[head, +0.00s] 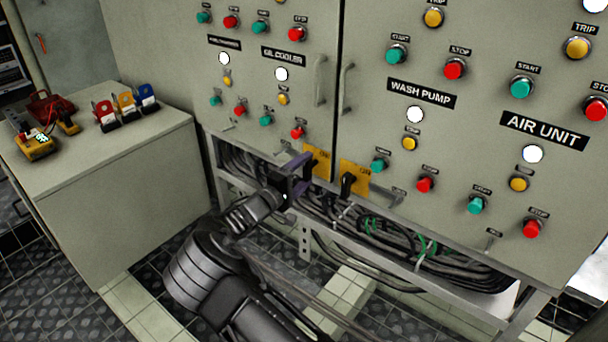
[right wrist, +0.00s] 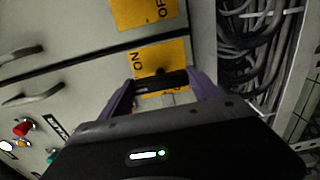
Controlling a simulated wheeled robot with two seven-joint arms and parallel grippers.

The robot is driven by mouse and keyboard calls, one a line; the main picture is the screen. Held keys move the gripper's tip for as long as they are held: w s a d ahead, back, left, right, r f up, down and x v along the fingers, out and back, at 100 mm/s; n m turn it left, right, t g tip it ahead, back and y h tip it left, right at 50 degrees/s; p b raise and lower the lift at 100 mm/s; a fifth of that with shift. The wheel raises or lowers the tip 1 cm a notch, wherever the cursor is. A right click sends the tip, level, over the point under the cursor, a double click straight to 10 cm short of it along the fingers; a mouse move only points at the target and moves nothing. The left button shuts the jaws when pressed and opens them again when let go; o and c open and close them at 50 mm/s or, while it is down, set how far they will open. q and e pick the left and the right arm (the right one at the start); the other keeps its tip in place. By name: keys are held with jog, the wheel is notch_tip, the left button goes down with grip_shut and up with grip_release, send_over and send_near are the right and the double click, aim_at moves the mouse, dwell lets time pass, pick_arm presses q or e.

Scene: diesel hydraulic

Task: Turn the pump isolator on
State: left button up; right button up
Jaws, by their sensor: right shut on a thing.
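Two yellow isolator plates with black handles sit at the bottom edge of the panels: a left isolator (head: 319,158) and a right isolator (head: 354,176). My right gripper (head: 298,168) is at the left isolator. In the right wrist view, its purple fingers (right wrist: 162,84) are shut on the black handle in front of a yellow plate (right wrist: 145,56) that reads ON. The handle lies crosswise between the fingers, and part of the plate is hidden. The other plate (right wrist: 142,12) shows OFF lettering. I cannot read which isolator is the pump's. My left gripper is out of view.
Panels labelled WASH PUMP (head: 421,94) and AIR UNIT (head: 543,130) carry several buttons and lamps. Bundled cables (head: 400,240) run in an open frame below. A grey cabinet (head: 120,190) at left holds padlocks (head: 127,104) and a yellow meter (head: 38,143).

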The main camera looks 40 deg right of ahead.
dwell(0.4)
jog(key=o, duration=1.4)
jog(key=shift+p+v, duration=1.15)
jog(key=shift+v, duration=2.75)
jog(key=shift+p+v, duration=0.6)
jog(key=shift+v, duration=3.45)
